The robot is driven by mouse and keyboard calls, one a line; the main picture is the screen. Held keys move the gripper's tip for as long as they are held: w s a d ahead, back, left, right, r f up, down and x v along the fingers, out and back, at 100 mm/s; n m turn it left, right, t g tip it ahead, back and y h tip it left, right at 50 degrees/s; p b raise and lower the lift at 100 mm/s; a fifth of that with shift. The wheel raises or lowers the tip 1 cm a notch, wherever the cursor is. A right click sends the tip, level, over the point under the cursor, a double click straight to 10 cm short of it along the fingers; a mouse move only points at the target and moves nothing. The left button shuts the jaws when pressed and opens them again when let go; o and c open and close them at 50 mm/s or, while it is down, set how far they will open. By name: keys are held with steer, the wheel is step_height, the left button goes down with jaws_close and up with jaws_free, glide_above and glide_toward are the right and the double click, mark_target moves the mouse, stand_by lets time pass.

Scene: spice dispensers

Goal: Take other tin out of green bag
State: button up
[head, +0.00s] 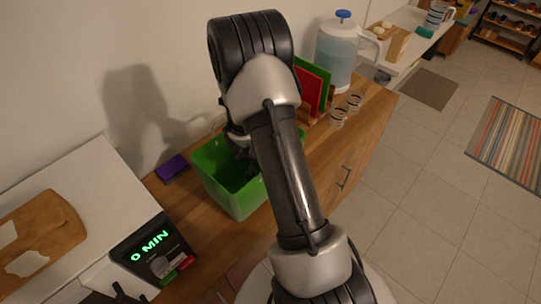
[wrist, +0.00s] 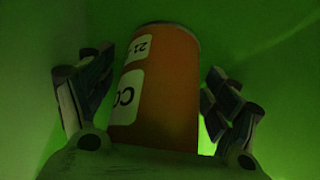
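The green bag (head: 226,192) stands open on the wooden counter in the head view, and my gripper reaches down inside it. The wrist view shows the bag's green inner wall (wrist: 270,35). An orange tin (wrist: 172,85) with a white label stands between the two fingers of my gripper (wrist: 160,105). The fingers are spread, with a gap visible on the right side of the tin; the left finger is close to it. My arm hides part of the bag in the head view, and the tin does not show there.
A purple block (head: 172,167) lies left of the bag. Red and green boards (head: 309,88), small glasses (head: 338,117) and a water jug (head: 340,50) stand behind, to the right.

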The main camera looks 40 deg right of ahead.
steer(key=c, duration=1.3)
steer(key=shift+r, duration=0.1)
